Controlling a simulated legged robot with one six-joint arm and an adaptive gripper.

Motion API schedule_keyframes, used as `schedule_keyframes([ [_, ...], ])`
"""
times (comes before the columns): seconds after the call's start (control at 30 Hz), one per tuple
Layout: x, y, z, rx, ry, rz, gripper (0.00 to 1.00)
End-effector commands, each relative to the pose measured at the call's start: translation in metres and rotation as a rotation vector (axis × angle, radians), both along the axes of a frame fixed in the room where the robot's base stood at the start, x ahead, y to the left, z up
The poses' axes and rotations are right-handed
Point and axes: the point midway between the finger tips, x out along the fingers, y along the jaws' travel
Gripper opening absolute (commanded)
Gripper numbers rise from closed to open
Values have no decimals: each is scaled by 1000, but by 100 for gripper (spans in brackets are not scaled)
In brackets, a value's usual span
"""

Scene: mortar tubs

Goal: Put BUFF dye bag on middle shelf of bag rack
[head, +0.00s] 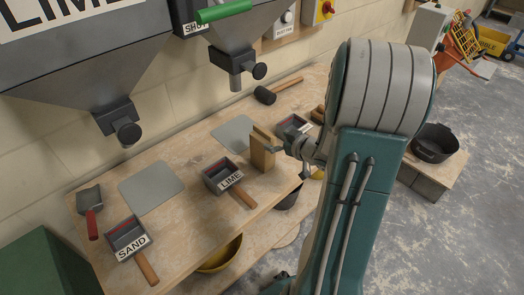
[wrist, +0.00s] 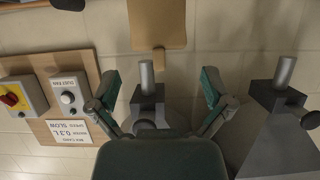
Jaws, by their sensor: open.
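In the wrist view a flat tan shape with a narrow tab, likely the same item (wrist: 157,24), lies beyond my open gripper (wrist: 160,82). The tab points between the spread fingers, and nothing is clamped. I see no BUFF lettering, so I cannot confirm it is the dye bag. I cannot tell whether it rests on the bench. No bag rack is recognisable in either view.
On the wooden bench (head: 165,215) are a SAND scoop box (head: 126,238), a LIME scoop box (head: 222,178), another box (head: 291,126), a trowel (head: 90,205) and a mallet (head: 266,95). Hoppers overhang it. A black tub (head: 435,143) stands right; grey floor is open there.

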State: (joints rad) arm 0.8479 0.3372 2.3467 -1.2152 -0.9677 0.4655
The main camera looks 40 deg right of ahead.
Motion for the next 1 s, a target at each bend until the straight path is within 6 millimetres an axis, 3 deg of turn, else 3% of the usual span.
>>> schedule_keyframes([
  [0.5,57,7,-24,-1,1,0,100],
  [0.8,61,7,-26,-1,1,-1,100],
  [0.9,61,7,-26,-1,1,-1,55],
  [1.0,61,7,-26,-1,1,-1,17],
])
